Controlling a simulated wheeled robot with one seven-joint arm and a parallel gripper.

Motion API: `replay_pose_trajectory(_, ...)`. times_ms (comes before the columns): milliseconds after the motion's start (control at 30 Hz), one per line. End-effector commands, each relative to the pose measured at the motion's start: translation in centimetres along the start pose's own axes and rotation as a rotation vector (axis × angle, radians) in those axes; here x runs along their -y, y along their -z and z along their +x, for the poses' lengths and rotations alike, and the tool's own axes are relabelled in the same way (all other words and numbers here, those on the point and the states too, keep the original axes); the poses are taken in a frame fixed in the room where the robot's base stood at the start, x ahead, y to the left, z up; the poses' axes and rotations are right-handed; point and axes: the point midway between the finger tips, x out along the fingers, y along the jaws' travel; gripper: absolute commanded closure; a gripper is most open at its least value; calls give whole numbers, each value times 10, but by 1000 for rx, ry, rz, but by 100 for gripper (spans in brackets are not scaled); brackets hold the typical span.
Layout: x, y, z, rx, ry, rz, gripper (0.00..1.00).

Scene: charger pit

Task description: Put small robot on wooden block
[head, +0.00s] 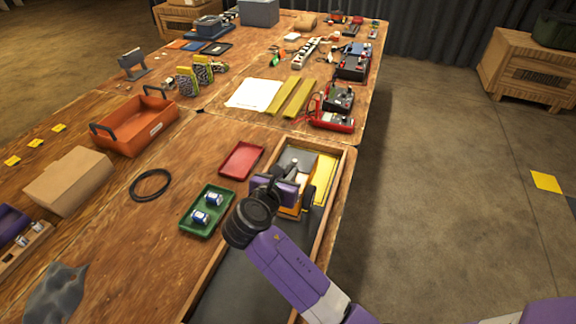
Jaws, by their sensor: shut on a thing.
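The small robot (308,200), with an orange-yellow body and dark wheels, is in the wooden-framed pit (344,165) on the near bench. My gripper (286,178) is over it and shut on it; my wrist and purple hand hide much of the robot and the fingertips. I cannot tell whether the robot touches the pit floor or is held above it. No wooden block is clearly recognisable. A plain tan box-like block (68,181) lies at the left of the bench, but I cannot tell its material.
A yellow panel (325,176) and a grey piece (297,157) lie in the pit. A green tray (190,222) with small cans, a red tray (241,160), a black ring (150,185) and an orange bin (130,132) are to its left. Chargers (338,97) stand beyond.

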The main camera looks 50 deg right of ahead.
Motion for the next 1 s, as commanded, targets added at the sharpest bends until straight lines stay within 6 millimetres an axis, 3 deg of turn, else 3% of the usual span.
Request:
replay_pose_trajectory(400,-1,35,15,5,-1,2,100)
replay_pose_trajectory(900,-1,40,17,5,-2,2,100)
replay_pose_trajectory(933,0,43,18,-1,0,-1,80)
replay_pose_trajectory(1000,0,43,18,-1,0,-1,66)
